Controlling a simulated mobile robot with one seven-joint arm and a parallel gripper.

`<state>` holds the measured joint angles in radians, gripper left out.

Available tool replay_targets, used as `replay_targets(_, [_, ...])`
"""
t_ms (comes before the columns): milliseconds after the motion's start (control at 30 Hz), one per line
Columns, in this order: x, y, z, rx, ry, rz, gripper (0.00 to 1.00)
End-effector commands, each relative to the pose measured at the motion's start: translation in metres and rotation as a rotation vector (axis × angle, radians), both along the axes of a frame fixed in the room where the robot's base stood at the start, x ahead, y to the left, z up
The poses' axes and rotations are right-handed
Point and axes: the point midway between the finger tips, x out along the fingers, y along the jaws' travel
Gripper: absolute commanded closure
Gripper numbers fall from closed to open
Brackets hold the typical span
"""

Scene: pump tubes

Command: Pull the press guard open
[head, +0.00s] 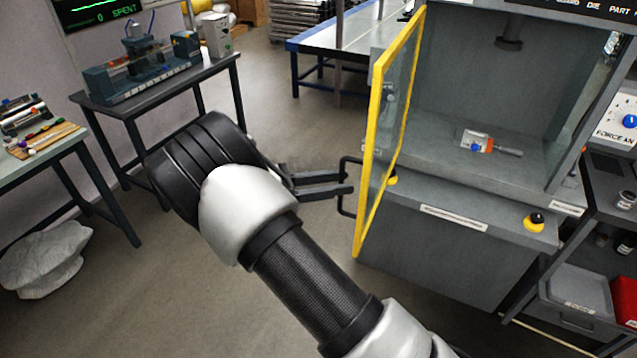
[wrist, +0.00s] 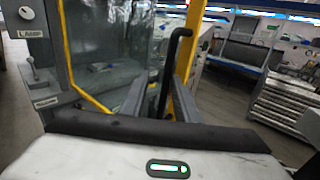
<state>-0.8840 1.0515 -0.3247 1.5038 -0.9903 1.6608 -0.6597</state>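The press guard (head: 376,140) is a clear panel in a yellow frame. It stands swung out from the press (head: 452,240), at the left side of the press's front, and the bay behind it is exposed. A black bar handle (head: 344,198) sticks out from the guard's left face. My gripper (head: 347,183) reaches in from the left, with its fingertips at the handle. In the wrist view the two fingers are apart, and the handle (wrist: 174,65) stands between them with gaps visible. The guard's yellow frame (wrist: 72,62) also shows there.
An orange-and-grey tool (head: 478,143) lies on the press bed. A black-and-yellow button (head: 534,221) is on the press front. A dark bench (head: 155,90) stands at the left, and a white sack (head: 45,258) lies on the floor.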

Motion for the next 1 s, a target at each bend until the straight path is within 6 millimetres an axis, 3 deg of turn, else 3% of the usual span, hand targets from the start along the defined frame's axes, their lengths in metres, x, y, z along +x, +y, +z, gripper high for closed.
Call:
replay_targets(167, [-0.004,0.024,-0.003,0.001,-0.001,0.004,0.72])
replay_targets(700, [-0.029,0.145,-0.002,0.001,-0.002,0.002,0.72])
replay_targets(1000, [-0.033,0.168,0.000,0.000,0.000,0.001,0.72])
